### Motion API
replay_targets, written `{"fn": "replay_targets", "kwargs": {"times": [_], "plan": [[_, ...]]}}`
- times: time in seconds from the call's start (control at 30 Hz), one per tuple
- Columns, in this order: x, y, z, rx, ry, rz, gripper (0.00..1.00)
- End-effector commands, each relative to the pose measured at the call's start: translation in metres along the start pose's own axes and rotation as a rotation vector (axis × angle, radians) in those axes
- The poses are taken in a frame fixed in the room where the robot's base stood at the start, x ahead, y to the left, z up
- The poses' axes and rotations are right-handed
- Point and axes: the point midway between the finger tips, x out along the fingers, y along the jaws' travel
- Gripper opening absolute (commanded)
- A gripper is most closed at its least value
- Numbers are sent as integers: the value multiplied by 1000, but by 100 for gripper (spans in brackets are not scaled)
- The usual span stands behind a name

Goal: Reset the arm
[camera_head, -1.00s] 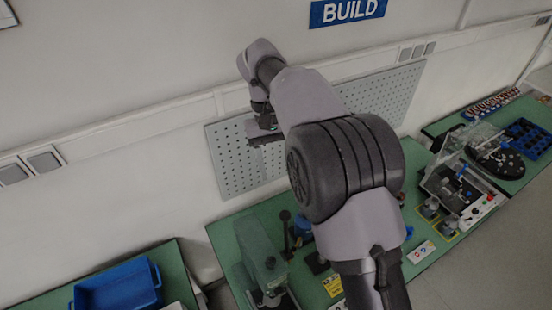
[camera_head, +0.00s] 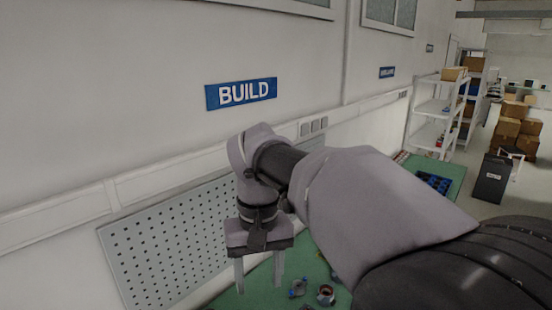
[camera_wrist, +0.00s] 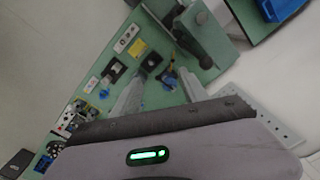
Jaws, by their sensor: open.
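My gripper (camera_head: 259,270) hangs from the raised arm in front of the perforated wall panel, its two fingers apart and pointing down. It is open and empty above the green bench. In the wrist view its two fingers (camera_wrist: 160,92) show spread, with nothing between them. My grey arm crosses the right half of the head view and hides part of the bench.
The green bench (camera_wrist: 205,75) below carries a green press-like machine (camera_wrist: 205,35) and several small fixtures. A blue bin (camera_wrist: 280,8) sits at the wrist view's top right. The perforated panel (camera_head: 165,250) stands behind the gripper. Shelves (camera_head: 432,110) and boxes are far right.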

Motion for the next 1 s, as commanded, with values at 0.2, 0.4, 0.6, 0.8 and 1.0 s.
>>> {"fn": "replay_targets", "kwargs": {"times": [0.2, 0.4, 0.6, 0.8, 1.0], "plan": [[115, 60, 92, 258, 212, -85, 52], [228, 86, 168, 503, 407, -146, 52], [287, 93, 202, 637, 514, -174, 52], [287, 94, 205, 652, 527, -177, 52], [287, 94, 204, 650, 525, -176, 52]]}}
